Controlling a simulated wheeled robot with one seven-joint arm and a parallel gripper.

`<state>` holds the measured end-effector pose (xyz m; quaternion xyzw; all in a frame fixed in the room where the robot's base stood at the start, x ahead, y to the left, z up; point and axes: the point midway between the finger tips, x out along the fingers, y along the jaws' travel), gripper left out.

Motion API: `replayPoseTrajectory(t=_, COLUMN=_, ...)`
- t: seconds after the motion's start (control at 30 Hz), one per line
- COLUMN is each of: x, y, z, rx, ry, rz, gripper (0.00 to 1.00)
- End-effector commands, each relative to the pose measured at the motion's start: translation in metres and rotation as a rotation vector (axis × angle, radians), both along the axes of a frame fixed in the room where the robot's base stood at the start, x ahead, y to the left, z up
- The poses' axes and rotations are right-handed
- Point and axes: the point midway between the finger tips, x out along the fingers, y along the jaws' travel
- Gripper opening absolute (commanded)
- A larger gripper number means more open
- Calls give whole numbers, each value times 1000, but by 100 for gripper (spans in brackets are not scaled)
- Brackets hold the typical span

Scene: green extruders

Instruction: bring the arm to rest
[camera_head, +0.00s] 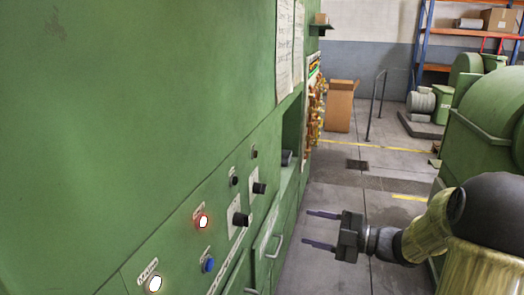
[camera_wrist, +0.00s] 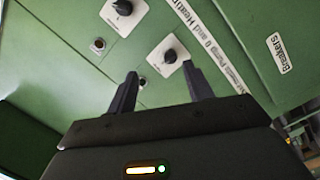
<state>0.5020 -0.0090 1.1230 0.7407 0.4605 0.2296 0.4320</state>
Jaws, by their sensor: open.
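My gripper (camera_head: 322,229) is in the lower right of the head view, at the end of my yellow and black arm. Its two dark fingers point left toward the green control panel and stand apart with nothing between them. In the wrist view my gripper (camera_wrist: 160,85) is also open and empty. Beyond its fingers is the green panel face with black rotary knobs, one upper (camera_wrist: 122,8) and one nearer the fingertips (camera_wrist: 170,56). In the head view a gap of floor shows between the fingertips and the panel.
The green cabinet (camera_head: 130,120) fills the left, with a lit red button (camera_head: 202,221), a white lamp (camera_head: 155,284), a blue button (camera_head: 208,264) and handles (camera_head: 279,246). A green machine (camera_head: 485,130) stands right. Open floor (camera_head: 350,185) lies between; a cardboard box (camera_head: 340,108) stands behind.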

Motion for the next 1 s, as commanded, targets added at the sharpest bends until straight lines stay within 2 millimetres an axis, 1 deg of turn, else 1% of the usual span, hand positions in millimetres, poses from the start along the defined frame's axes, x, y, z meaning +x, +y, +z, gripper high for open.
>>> replayPoseTrajectory(t=0.03, x=9, y=5, z=4, rx=-16, ry=28, rz=-59, gripper=51)
replayPoseTrajectory(t=0.1, x=25, y=7, z=5, rx=-35, ry=85, rz=-173, gripper=51)
replayPoseTrajectory(t=0.23, x=46, y=3, z=2, rx=-58, ry=215, rz=-401, gripper=51)
replayPoseTrajectory(t=0.3, x=52, y=-2, z=-2, rx=-62, ry=294, rz=-523, gripper=51)
replayPoseTrajectory(t=0.37, x=53, y=-7, z=-5, rx=-60, ry=366, rz=-626, gripper=51)
replayPoseTrajectory(t=0.47, x=48, y=-16, z=-12, rx=-50, ry=496, rz=-791, gripper=51)
replayPoseTrajectory(t=0.57, x=33, y=-24, z=-20, rx=-31, ry=639, rz=-949, gripper=51)
replayPoseTrajectory(t=0.67, x=9, y=-29, z=-30, rx=-5, ry=796, rz=-1099, gripper=51)
replayPoseTrajectory(t=0.77, x=-23, y=-29, z=-40, rx=27, ry=967, rz=-1236, gripper=51)
replayPoseTrajectory(t=0.83, x=-49, y=-26, z=-46, rx=51, ry=1095, rz=-1325, gripper=51)
replayPoseTrajectory(t=1.0, x=-117, y=-7, z=-57, rx=105, ry=1409, rz=-1491, gripper=51)
